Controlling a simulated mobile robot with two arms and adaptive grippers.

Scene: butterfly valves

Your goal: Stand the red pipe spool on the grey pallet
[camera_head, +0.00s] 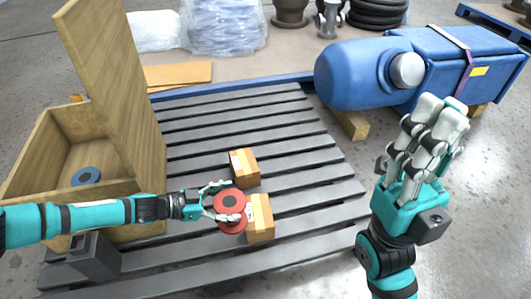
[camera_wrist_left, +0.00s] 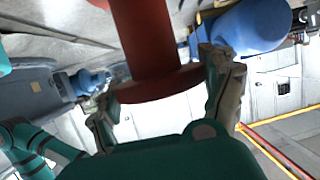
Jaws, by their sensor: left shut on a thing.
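The red pipe spool (camera_head: 230,204) has a round flange with a dark hole, seen from above in the head view. My left gripper (camera_head: 214,203) is shut around it, over the front part of the grey slatted pallet (camera_head: 300,250). In the left wrist view the spool (camera_wrist_left: 150,45) shows its red neck and wide flange between my left fingers (camera_wrist_left: 165,95). I cannot tell whether its lower end touches the pallet. My right gripper (camera_head: 436,125) is raised at the right, away from the spool, with its fingers close together; nothing shows in it.
Two small cardboard boxes (camera_head: 243,168) (camera_head: 260,218) lie on the pallet close to the spool. An open wooden crate (camera_head: 30,150) with a blue ring (camera_head: 86,177) inside stands at the left. A blue motor (camera_head: 420,70) stands at the back right.

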